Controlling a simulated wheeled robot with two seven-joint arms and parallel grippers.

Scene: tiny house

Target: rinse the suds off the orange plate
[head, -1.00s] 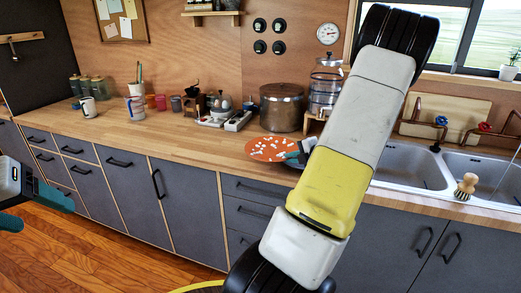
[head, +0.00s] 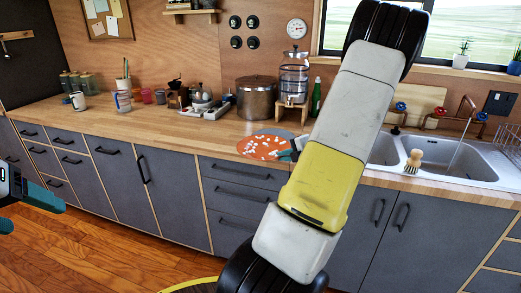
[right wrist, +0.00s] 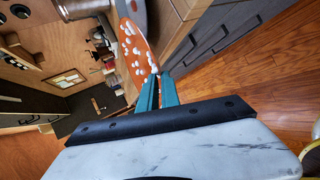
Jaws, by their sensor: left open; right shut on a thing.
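The orange plate (head: 262,147), dotted with white suds, is at the counter's front edge, left of the sink in the head view; whether it touches the counter is unclear. My right gripper (head: 290,153) is shut on its right edge, partly hidden behind my right arm. The right wrist view shows the teal fingers (right wrist: 157,92) pinching the rim of the sudsy plate (right wrist: 134,52). My left gripper (head: 38,207) is open and empty at the far left, over the floor. A thin water stream (head: 459,150) falls into the right sink basin (head: 470,165).
A wooden brush (head: 413,161) stands at the sink divider. Red (head: 431,122) and blue (head: 401,107) tap knobs sit behind. A large pot (head: 256,98), a glass dispenser (head: 294,77) and a green bottle (head: 316,98) stand behind the plate. The counter's left front is clear.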

